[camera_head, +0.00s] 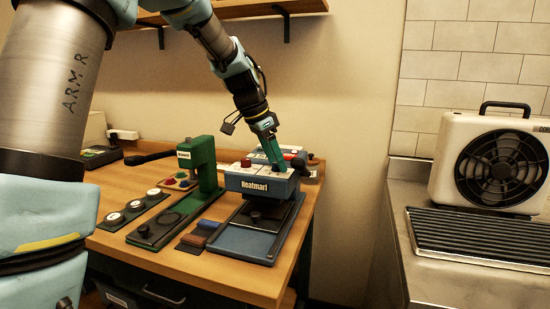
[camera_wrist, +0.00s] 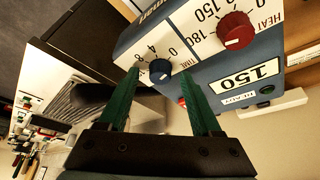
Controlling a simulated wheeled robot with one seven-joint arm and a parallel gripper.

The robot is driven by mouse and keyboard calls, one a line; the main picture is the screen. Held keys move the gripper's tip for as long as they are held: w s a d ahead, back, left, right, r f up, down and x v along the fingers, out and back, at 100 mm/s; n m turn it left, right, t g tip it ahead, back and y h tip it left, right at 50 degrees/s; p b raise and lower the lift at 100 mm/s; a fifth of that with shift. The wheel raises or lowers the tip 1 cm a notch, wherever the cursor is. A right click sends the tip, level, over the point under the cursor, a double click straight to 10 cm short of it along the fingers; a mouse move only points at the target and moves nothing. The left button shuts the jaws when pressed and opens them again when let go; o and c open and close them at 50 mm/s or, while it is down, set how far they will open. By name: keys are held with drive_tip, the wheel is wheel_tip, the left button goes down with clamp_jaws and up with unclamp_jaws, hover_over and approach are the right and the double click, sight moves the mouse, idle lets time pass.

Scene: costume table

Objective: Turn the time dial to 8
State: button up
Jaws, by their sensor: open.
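The time dial (camera_wrist: 160,67) is a dark blue knob on the white panel of the blue Heatmart press. A scale with 0, 4 and 8 and the word TIME are printed beside it. I cannot clearly tell which number its pale mark points to. My gripper (camera_wrist: 160,74) is open, its two green fingers either side of the dial in the wrist view; contact cannot be told. In the head view my gripper (camera_head: 272,150) is over the top of the Heatmart press (camera_head: 258,184), and the dial is hidden.
A green press (camera_head: 197,160) stands left of the Heatmart press. A fan unit (camera_head: 500,165) stands on the metal counter at right.

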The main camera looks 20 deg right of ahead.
drive_tip(key=shift+c, duration=0.3)
clamp_jaws()
drive_tip(key=shift+n, duration=0.3)
drive_tip(key=n, duration=0.1)
drive_tip(key=n+t, duration=0.1)
drive_tip(key=n, duration=0.1)
drive_tip(key=shift+s+d+n+t+b, duration=0.1)
drive_tip(key=shift+s+n+t+b, duration=0.05)
drive_tip(key=shift+n+t+b, duration=0.15)
drive_tip(key=n+t, duration=0.1)
drive_tip(key=n, duration=0.1)
drive_tip(key=n+y, duration=0.1)
drive_tip(key=n, duration=0.2)
drive_tip(key=shift+s+d+t+y+p, duration=0.15)
drive_tip(key=shift+t+y+p, duration=0.15)
drive_tip(key=shift+t+p, duration=0.1)
drive_tip(key=n+y, duration=0.1)
drive_tip(key=n, duration=0.4)
drive_tip(key=shift+d+n+t+y+b, duration=0.1)
drive_tip(key=shift+n+t+y+b, duration=0.2)
drive_tip(key=shift+n+t+y, duration=0.1)
drive_tip(key=n+y, duration=0.1)
drive_tip(key=n, duration=0.3)
drive_tip(key=shift+n+y, duration=0.4)
